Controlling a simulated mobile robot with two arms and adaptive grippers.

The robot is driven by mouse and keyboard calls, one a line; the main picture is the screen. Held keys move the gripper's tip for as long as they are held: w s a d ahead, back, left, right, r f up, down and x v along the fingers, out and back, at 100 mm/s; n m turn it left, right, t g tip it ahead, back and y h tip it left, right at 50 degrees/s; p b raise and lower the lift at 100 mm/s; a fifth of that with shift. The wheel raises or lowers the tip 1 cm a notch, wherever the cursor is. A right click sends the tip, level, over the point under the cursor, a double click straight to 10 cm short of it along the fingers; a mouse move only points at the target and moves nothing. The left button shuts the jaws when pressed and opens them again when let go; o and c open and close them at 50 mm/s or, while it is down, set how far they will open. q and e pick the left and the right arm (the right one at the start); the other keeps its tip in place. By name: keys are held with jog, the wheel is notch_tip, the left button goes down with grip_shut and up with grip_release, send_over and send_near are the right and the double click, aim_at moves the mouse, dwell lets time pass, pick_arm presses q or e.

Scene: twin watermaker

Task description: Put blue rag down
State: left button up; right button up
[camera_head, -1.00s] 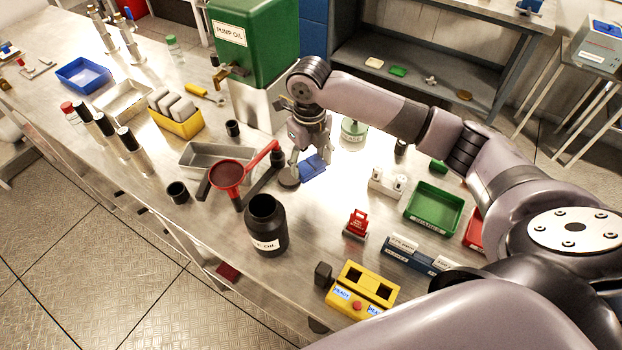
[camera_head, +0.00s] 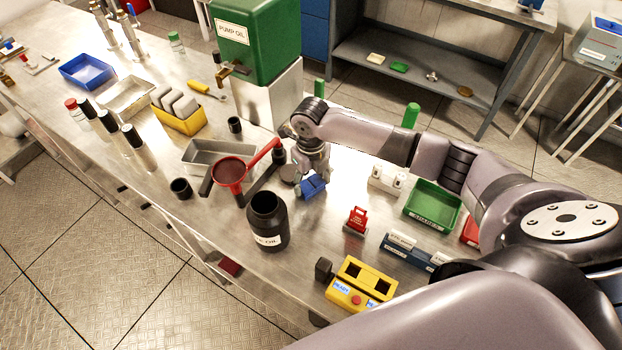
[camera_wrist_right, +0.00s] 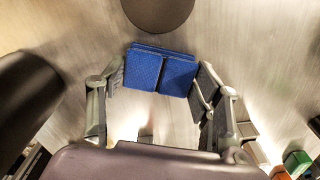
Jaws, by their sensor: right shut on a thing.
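The blue rag (camera_head: 313,187) is a folded pad near the middle of the bench in the head view. My right gripper (camera_head: 312,180) is right above it, pointing down, and is shut on it. In the right wrist view the rag (camera_wrist_right: 160,72) shows between the two fingers of my right gripper (camera_wrist_right: 160,80), with a fold line across its top. Whether the rag touches the bench or is slightly raised I cannot tell. My left gripper is not in view.
A dark round disc (camera_head: 290,174) lies just left of the rag. A black oil bottle (camera_head: 267,222), a red funnel (camera_head: 229,172) and a metal tray (camera_head: 205,152) stand to the left. A red tagged block (camera_head: 356,221) and green tray (camera_head: 433,207) are right. Some bare bench lies in front.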

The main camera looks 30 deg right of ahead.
aim_at(311, 183)
jog(key=o, duration=1.1)
jog(key=shift+o, duration=0.2)
notch_tip(311, 183, up, 12)
jog(key=b, duration=0.2)
